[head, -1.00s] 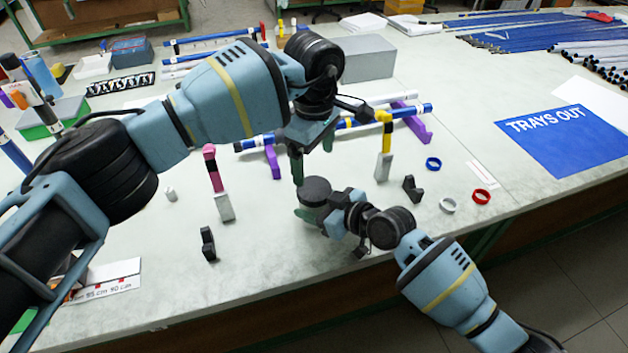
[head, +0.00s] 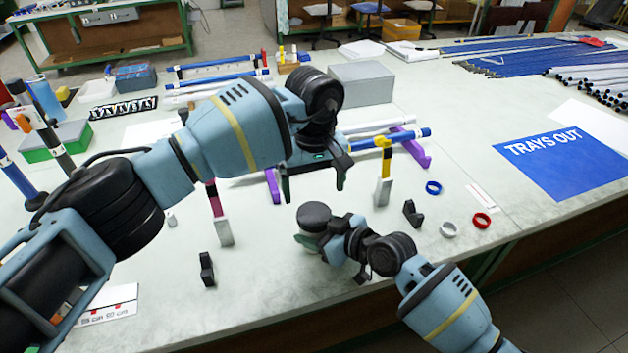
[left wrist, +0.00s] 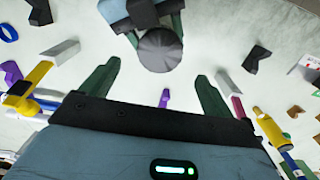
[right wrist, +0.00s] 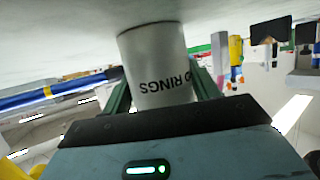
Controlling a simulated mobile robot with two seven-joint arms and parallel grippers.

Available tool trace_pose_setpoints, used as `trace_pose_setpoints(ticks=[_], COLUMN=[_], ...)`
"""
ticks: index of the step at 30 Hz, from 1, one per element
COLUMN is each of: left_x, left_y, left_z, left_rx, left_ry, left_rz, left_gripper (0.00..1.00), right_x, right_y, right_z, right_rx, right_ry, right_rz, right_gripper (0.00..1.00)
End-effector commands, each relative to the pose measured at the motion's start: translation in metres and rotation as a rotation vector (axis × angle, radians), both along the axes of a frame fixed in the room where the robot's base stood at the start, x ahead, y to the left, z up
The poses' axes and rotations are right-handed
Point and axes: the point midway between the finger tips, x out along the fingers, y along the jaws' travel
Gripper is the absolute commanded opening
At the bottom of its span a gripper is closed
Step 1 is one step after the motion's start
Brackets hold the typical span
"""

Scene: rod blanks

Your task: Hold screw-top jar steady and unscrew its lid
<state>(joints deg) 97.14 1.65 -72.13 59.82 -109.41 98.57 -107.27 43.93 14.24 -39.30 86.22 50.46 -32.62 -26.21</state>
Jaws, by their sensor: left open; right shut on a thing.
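The screw-top jar wears a dark grey round lid (head: 314,214) and stands near the front of the table. Its light grey body, printed RINGS, fills the middle of the right wrist view (right wrist: 158,62). My right gripper (right wrist: 162,85) is shut on the body, one finger on each side. My left gripper (head: 313,190) is open and empty above the lid, with its fingers apart and pointing down. In the left wrist view the lid (left wrist: 160,49) lies just beyond the gap between the open fingertips, apart from them. Most of the body is hidden in the head view.
A pink-topped post (head: 221,225) and a yellow-topped post (head: 384,178) stand either side of the jar. Black blocks (head: 207,270), (head: 412,213) and blue (head: 433,187), white (head: 449,229) and red (head: 481,220) rings lie nearby.

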Motion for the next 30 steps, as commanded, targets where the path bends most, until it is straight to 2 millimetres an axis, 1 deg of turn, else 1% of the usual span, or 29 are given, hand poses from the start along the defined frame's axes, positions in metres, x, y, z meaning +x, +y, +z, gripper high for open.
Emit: trace_pose_setpoints(ticks=[1, 9, 15, 20, 27, 30], left_x=[-0.001, -0.001, -0.001, 0.0, 0.0, 0.0], left_y=[0.0, 0.0, 0.0, 0.0, 0.0, 0.0], left_z=[-0.007, -0.046, -0.066, -0.072, -0.072, -0.072], left_rx=[0.001, 0.001, 0.0, 0.0, 0.0, 0.0], left_ry=[0.003, 0.004, 0.002, 0.001, 0.001, 0.001], left_rz=[0.0, 0.0, 0.001, 0.001, 0.001, 0.001], left_gripper=[0.88, 0.88, 0.88, 0.88, 0.88, 0.74], right_x=[0.0, 0.0, 0.0, 0.0, 0.0, 0.0], right_y=[0.0, 0.0, 0.0, 0.0, 0.0, 0.0], right_z=[0.0, 0.0, 0.0, 0.0, 0.0, 0.0], right_rx=[0.0, 0.0, 0.0, 0.0, 0.0, 0.0], right_ry=[0.0, 0.0, 0.0, 0.0, 0.0, 0.0], right_rz=[0.0, 0.0, 0.0, 0.0, 0.0, 0.0], right_gripper=[0.0, 0.0, 0.0, 0.0, 0.0, 0.0])
